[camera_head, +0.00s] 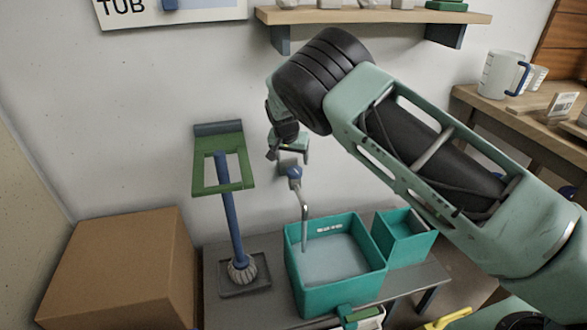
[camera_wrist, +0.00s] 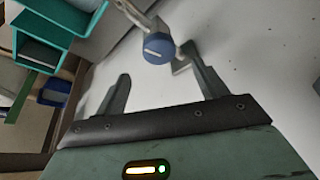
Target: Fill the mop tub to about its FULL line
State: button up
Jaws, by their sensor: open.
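A large teal tub (camera_head: 296,276) stands on a low grey bench beneath the tap. A pale grey-blue surface that looks like water lies inside, below a small white label (camera_head: 330,229) on the back inner wall. The label is too small to read. The tap's spout (camera_head: 304,208) hangs over the tub; I cannot tell whether water runs. The blue tap knob (camera_head: 294,172) also shows in the wrist view (camera_wrist: 158,48), with a pale line across its face. My gripper (camera_head: 288,148) is open and empty just above the knob. In the wrist view its fingers (camera_wrist: 157,66) spread either side below the knob.
A smaller teal bucket (camera_head: 405,240) stands right of the tub. A blue-handled mop (camera_head: 229,210) stands left, in front of a green bracket (camera_head: 222,160). A cardboard box (camera_head: 120,268) fills the lower left. A wall shelf (camera_head: 370,16) is above my arm; a wooden table (camera_head: 520,120) is at right.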

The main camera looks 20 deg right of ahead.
aim_at(295, 170)
jog(key=x, duration=0.7)
jog(key=shift+d, duration=0.1)
jog(key=shift+s, duration=0.1)
jog(key=c, duration=1)
